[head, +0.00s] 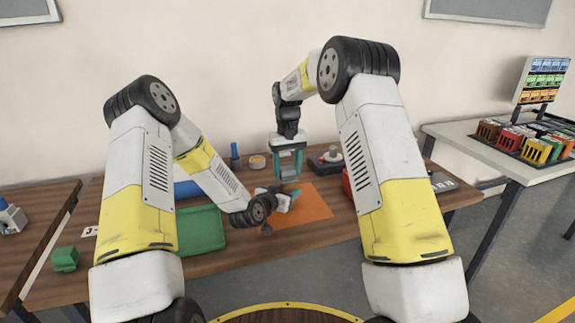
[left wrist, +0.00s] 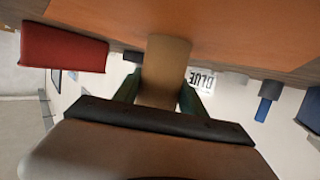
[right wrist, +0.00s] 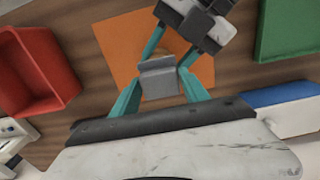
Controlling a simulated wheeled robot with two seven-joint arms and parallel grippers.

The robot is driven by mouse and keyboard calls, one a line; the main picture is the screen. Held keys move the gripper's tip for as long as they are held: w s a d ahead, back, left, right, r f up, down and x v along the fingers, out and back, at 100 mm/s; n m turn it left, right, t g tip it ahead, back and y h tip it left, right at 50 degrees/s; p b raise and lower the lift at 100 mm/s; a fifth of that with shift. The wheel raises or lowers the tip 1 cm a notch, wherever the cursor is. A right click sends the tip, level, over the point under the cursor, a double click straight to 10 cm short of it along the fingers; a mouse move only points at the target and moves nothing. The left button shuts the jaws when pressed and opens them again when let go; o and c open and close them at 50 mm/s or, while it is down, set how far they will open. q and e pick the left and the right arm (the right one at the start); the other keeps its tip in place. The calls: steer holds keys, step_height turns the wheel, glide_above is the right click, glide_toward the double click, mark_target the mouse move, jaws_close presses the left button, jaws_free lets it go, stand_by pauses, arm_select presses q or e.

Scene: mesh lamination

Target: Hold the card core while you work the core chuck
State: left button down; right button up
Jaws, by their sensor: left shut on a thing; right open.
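My left gripper (head: 292,197) is low over the orange mat. In the left wrist view its fingers are shut on the tan card core (left wrist: 165,72), which sticks out ahead of them. My right gripper (head: 287,168) points down above the mat, close to the left gripper. In the right wrist view its open teal fingers (right wrist: 155,95) stand either side of a grey ridged piece (right wrist: 160,78). I cannot tell whether this piece is the core chuck, or whether the fingers touch it. The left gripper shows just beyond it.
The orange mat (head: 312,208) lies on the wooden table. A green tray (head: 198,232) is left of it, and a red bin (right wrist: 38,72) shows in the right wrist view. A dark device (head: 326,163) stands behind the mat. A green block (head: 65,259) lies at far left.

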mark_target(288, 168)
steer(key=shift+c, duration=0.2)
jaws_close()
steer(key=c, duration=0.9)
jaws_free()
jaws_close()
steer(key=shift+r, duration=0.25)
steer(key=shift+r, duration=3.55)
